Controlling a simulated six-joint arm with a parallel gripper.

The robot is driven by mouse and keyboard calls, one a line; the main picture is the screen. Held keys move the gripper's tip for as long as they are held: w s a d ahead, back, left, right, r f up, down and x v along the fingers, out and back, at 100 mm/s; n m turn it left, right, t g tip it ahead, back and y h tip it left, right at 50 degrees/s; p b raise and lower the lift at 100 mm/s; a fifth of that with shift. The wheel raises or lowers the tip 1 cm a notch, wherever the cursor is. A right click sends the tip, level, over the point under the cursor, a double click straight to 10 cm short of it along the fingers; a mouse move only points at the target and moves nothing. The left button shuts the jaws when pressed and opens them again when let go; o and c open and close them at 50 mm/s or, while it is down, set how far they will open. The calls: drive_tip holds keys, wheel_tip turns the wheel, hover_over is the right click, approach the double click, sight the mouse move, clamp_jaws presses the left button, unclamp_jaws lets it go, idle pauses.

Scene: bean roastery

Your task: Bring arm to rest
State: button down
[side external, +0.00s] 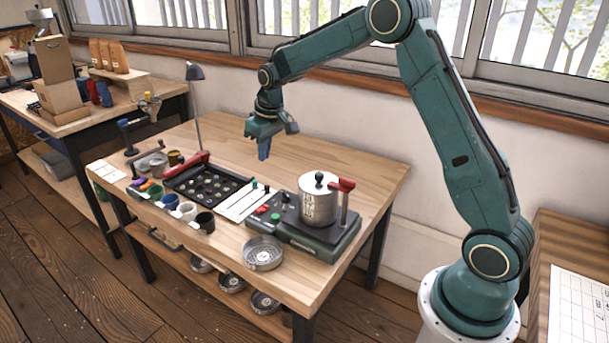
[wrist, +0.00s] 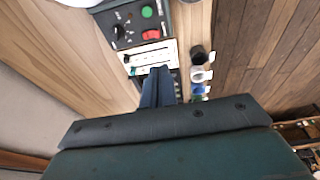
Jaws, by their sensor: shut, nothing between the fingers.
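My gripper (side external: 264,150) hangs in the air over the back part of the wooden table (side external: 365,165), pointing down, with its blue fingers together and nothing between them. In the wrist view the shut fingers (wrist: 158,86) point toward the white card (wrist: 150,57) and the control panel far below. The gripper touches nothing on the table. My arm reaches in from the right, bent high in front of the windows.
The table's back right is clear.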

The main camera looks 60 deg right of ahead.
drive_tip(key=s+a+r+t, duration=0.1)
drive_tip(key=s+a+r, duration=0.2)
drive_tip(key=s+r, duration=0.45)
drive_tip(key=s+a+r, duration=0.4)
drive_tip(key=s+r, duration=0.2)
drive_tip(key=s, duration=0.3)
drive_tip(key=s+a+t, duration=0.2)
drive_tip(key=s+a, duration=0.1)
drive_tip(key=s, duration=1.6)
drive_tip(key=shift+s+f, duration=0.3)
drive_tip(key=shift+a, duration=0.1)
